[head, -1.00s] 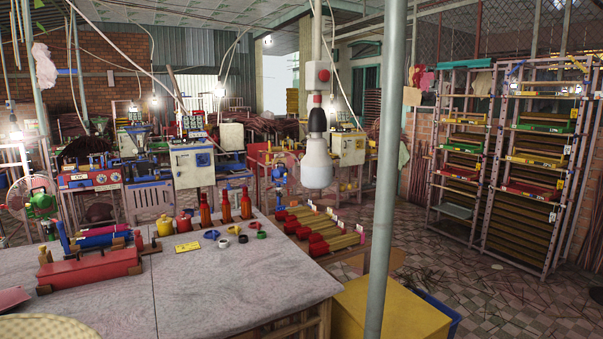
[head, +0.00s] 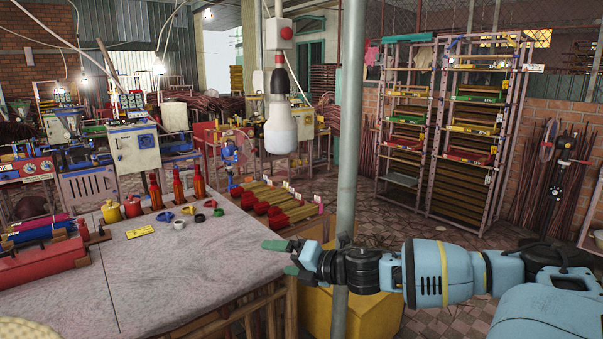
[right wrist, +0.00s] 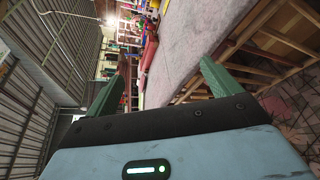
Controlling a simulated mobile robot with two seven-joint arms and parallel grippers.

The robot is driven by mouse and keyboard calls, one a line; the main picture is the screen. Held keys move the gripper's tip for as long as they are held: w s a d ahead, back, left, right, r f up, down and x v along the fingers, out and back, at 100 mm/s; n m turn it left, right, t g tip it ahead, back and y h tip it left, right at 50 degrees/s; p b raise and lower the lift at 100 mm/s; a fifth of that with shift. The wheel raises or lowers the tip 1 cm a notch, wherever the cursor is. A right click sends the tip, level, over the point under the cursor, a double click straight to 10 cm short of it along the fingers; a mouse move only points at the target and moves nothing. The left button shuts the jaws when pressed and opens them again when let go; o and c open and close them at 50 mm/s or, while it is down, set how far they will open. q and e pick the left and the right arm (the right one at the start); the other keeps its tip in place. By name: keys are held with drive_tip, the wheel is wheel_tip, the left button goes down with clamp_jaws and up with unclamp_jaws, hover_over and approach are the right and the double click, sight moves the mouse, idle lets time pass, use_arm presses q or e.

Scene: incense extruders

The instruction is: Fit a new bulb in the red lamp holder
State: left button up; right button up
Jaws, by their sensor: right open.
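A lamp holder with a red collar (head: 279,60) and a dark socket (head: 279,82) hangs from above, left of the grey pole. A large whitish, unlit bulb (head: 281,130) sits in it, pointing down. My right gripper (head: 283,258) reaches in from the right, below the bulb and well apart from it, near the table's right edge. Its green fingers are open and empty in the right wrist view (right wrist: 163,72). No separate loose bulb can be made out. My left gripper is not in view.
A grey pole (head: 349,150) stands close to my right forearm. A switch box with a red button (head: 279,33) hangs above the holder. The grey table (head: 190,270) bears red bottles and small coloured rings. A yellow box (head: 370,315) is below my arm.

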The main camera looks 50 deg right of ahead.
sight(293, 131)
drive_tip(key=d+r+n+t, duration=0.1)
drive_tip(key=r+n, duration=0.2)
drive_tip(key=r, duration=0.6)
drive_tip(key=s+d+r+n+t+h+b, duration=0.1)
drive_tip(key=r+n, duration=0.3)
drive_tip(key=r, duration=0.6)
drive_tip(key=d+r+n+t+h, duration=0.1)
drive_tip(key=d+r+n, duration=0.1)
drive_tip(key=r, duration=0.7)
drive_tip(key=shift+s+d+r+n, duration=0.35)
drive_tip(key=shift+d+r+n, duration=0.05)
drive_tip(key=shift+n, duration=0.5)
use_arm(q)
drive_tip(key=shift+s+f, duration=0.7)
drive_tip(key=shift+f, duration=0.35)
drive_tip(key=shift+b, duration=0.3)
use_arm(e)
drive_tip(key=shift+w, duration=0.15)
